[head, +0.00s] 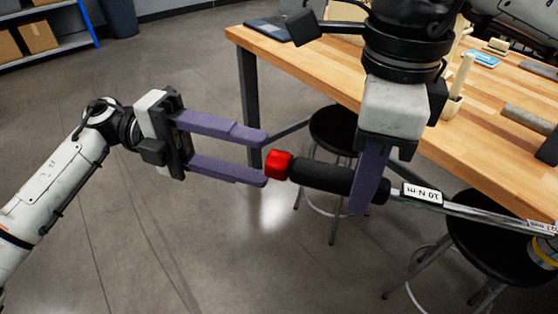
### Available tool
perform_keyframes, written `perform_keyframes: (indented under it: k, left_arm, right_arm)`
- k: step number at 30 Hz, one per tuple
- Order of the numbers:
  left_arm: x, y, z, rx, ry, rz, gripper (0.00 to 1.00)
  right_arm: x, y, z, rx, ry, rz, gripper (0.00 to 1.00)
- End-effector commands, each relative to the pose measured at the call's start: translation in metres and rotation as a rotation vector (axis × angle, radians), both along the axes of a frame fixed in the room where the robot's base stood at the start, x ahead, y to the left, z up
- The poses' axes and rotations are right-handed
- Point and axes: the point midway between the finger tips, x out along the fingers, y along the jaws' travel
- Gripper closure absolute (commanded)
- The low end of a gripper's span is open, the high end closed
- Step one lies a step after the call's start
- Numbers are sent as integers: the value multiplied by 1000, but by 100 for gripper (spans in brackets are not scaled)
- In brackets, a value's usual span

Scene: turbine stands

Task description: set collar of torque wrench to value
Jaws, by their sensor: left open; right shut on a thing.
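The torque wrench (320,177) is held up in the air, lying roughly level. It has a black grip, a red collar (278,165) at its left end, and a metal shaft running right with a white label (422,194) that reads upside down. My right gripper (368,190) comes down from above and is shut on the black grip. My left gripper (266,160) is open, its two purple fingers pointing right. Their tips lie just left of the red collar, one above and one below its level. I cannot tell whether they touch it.
A wooden workbench (300,72) stands behind on the right, with a blue item (482,59) and wooden parts on it. Black stools (340,128) stand by it. A shelf with boxes (38,37) is at the far left. The floor at left is clear.

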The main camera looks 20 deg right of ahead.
Motion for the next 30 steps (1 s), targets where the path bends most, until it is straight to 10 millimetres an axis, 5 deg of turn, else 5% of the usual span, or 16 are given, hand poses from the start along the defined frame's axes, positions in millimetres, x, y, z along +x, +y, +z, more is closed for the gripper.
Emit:
perform_keyframes:
  k: [9,23,30]
  left_arm:
    - [-12,-18,0,-1,0,-1,52]
    - [-12,-19,0,-1,1,-1,52]
    - [-12,-19,0,-1,1,0,90]
  right_arm:
    - [0,0,1,0,-1,0,100]
    - [0,0,1,0,-1,0,100]
    - [0,0,1,0,-1,0,100]
